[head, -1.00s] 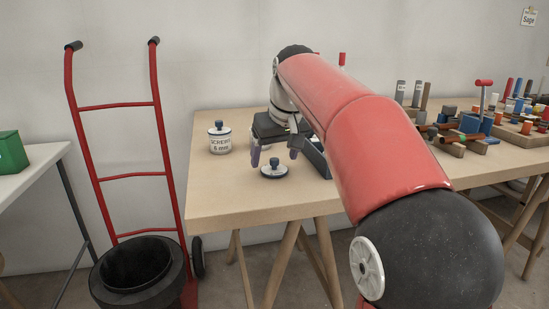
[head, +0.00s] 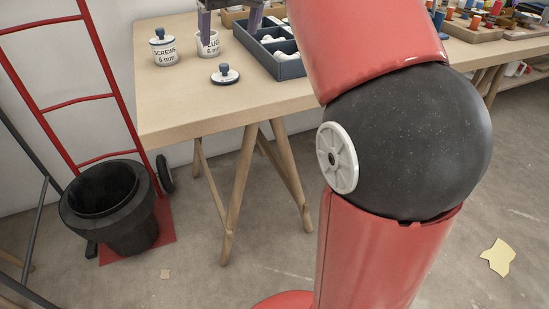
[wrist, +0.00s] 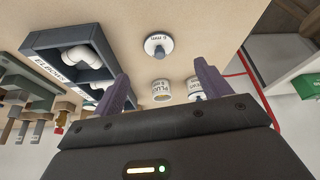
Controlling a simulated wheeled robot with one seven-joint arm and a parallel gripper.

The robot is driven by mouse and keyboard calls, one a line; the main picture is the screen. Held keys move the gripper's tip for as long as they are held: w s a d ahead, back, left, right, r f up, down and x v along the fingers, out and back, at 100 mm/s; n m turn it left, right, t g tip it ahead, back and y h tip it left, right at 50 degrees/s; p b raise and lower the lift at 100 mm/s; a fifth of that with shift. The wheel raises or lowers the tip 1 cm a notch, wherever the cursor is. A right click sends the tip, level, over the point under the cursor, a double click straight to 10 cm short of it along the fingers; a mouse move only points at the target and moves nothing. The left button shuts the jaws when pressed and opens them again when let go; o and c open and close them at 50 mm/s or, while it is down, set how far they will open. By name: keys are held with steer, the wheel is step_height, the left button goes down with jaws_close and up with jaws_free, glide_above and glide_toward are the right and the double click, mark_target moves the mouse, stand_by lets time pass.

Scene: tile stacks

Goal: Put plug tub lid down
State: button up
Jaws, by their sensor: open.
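The plug tub lid (head: 225,74), a white disc with a dark rim and blue knob, lies knob up on the bare table; it also shows in the wrist view (wrist: 158,44). The white plug tub (head: 208,43) stands open just behind it, partly covered by a finger in the head view; the wrist view shows it too (wrist: 160,92). My gripper (head: 230,28) is open and empty, its purple fingers apart and clear of the lid. Its upper part is cut off by the head view's top edge; both fingers show in the wrist view (wrist: 165,85).
A lidded screws tub (head: 163,52) stands left of the plug tub. A dark blue compartment tray (head: 290,70) with white fittings lies to the right. The table (head: 185,105) is bare in front of the tubs. A red hand truck (head: 70,97) and black bucket (head: 110,200) stand left.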

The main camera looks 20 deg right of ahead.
steer(key=s+f+m, duration=0.2)
steer(key=s+f, duration=2)
steer(key=f, duration=0.2)
steer(key=shift+s+a+t+h, duration=0.25)
steer(key=shift+a+t+h, duration=0.05)
steer(key=shift+t+h, duration=0.1)
